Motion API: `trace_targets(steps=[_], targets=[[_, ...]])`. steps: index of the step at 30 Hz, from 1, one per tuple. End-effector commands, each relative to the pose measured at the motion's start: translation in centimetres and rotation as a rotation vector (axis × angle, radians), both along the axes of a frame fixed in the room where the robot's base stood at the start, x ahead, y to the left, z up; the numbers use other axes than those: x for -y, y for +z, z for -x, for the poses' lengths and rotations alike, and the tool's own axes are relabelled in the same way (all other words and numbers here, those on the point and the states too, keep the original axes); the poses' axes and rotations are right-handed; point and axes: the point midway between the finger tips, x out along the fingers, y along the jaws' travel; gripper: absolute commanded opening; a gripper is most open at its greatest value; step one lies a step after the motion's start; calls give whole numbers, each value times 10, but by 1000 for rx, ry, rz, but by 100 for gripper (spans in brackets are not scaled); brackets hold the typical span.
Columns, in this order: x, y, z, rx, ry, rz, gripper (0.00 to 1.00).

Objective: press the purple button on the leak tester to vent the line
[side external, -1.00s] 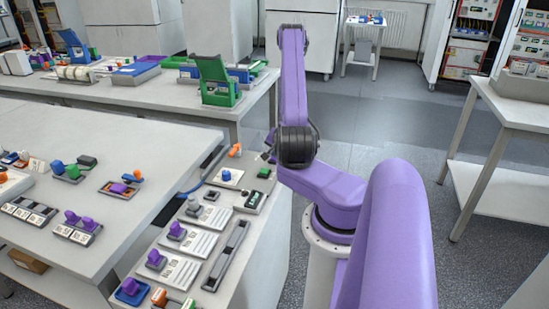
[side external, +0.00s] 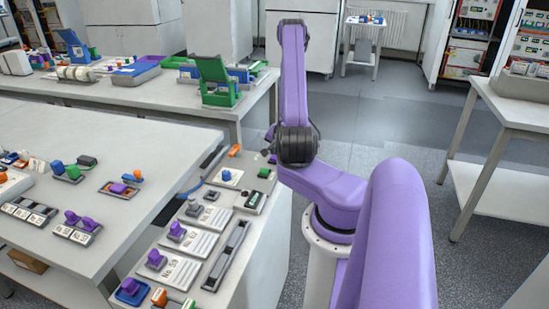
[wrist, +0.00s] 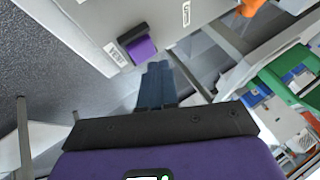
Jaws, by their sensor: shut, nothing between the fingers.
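The purple button (wrist: 142,49) sits in a black surround on a pale grey housing (wrist: 97,22), in the upper middle of the wrist view. A small white label (wrist: 115,54) is beside it and seems to read VENT. My gripper (wrist: 157,68) is shut and empty, its bluish fingers pointing up the picture. The fingertips appear just below and right of the button, with a small gap in the picture; I cannot tell the depth between them. In the side external view my arm hides the fingers, and I cannot pick out this button.
In the side external view, a panel (side external: 205,194) carries several knobs and switches left of my arm. A bench (side external: 105,160) with more coloured parts stands farther left. A green stand (side external: 216,82) is on the rear bench. The floor (side external: 400,125) behind my arm is clear.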

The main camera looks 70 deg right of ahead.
Motion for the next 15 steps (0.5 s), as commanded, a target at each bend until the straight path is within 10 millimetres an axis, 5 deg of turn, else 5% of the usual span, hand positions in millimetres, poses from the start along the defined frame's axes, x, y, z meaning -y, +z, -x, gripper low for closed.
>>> trace_targets(steps=[15], targets=[[1,15,0,1,1,4,0]])
